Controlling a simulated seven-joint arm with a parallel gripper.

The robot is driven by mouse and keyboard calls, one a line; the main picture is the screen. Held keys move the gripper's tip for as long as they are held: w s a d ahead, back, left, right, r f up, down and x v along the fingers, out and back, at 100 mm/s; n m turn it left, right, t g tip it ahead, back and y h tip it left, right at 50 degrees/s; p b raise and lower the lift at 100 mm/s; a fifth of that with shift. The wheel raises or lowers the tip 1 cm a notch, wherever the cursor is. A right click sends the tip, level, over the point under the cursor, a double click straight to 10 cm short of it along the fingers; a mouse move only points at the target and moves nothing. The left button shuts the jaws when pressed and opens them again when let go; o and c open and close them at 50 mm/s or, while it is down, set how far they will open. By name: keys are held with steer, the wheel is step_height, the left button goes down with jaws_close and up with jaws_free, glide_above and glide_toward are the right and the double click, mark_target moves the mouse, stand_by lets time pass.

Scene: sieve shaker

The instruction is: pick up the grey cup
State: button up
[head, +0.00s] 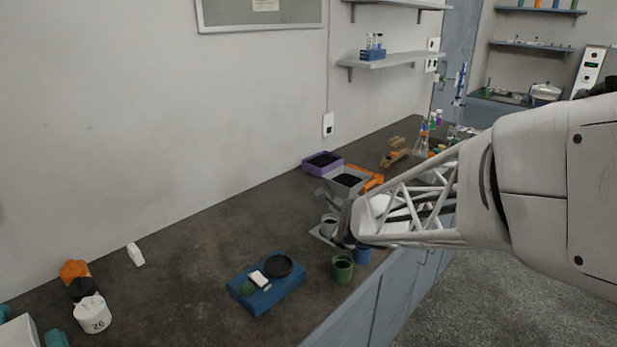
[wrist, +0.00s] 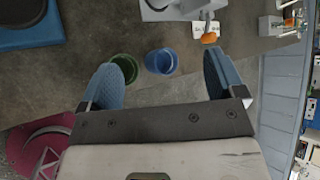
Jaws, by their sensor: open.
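A grey cup-like vessel (head: 329,224) with a dark inside stands upright on a small grey plate on the bench in the head view. My gripper (head: 345,222) is just to its right in that picture and partly covers that area. In the wrist view my gripper (wrist: 166,66) is open, with blue-grey fingers wide apart and nothing held. I cannot surely pick out the grey cup in the wrist view; a grey body (wrist: 178,9) is cut off at the top edge.
A green cup (head: 342,268) and a blue cup (head: 362,255) stand near the bench's front edge; in the wrist view the green cup (wrist: 124,66) is beside the left finger. A blue block (head: 262,300) with a black disc lies nearby.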

mark_target(331, 225)
steer(key=shift+w+a+f+m+t+h, duration=0.25)
steer(key=shift+w+f+m+t, duration=0.3)
steer(key=shift+w+f+m, duration=1.15)
steer(key=shift+w+a+f+m+t+h, duration=0.15)
steer(key=shift+w+a+f+m+t, duration=0.25)
steer(key=shift+w+f+m, duration=1.3)
steer(key=shift+w+a+f+m+t+h, duration=0.2)
steer(key=shift+w+f+m+t, duration=0.85)
steer(key=shift+m, duration=1.25)
steer(key=shift+s+f+g, duration=0.15)
steer(key=shift+f+g, duration=0.1)
steer(key=shift+g, duration=0.15)
steer(key=shift+x, duration=3.3)
steer(key=shift+f, duration=0.1)
steer(key=shift+x, duration=2.6)
steer(key=c, duration=1.1)
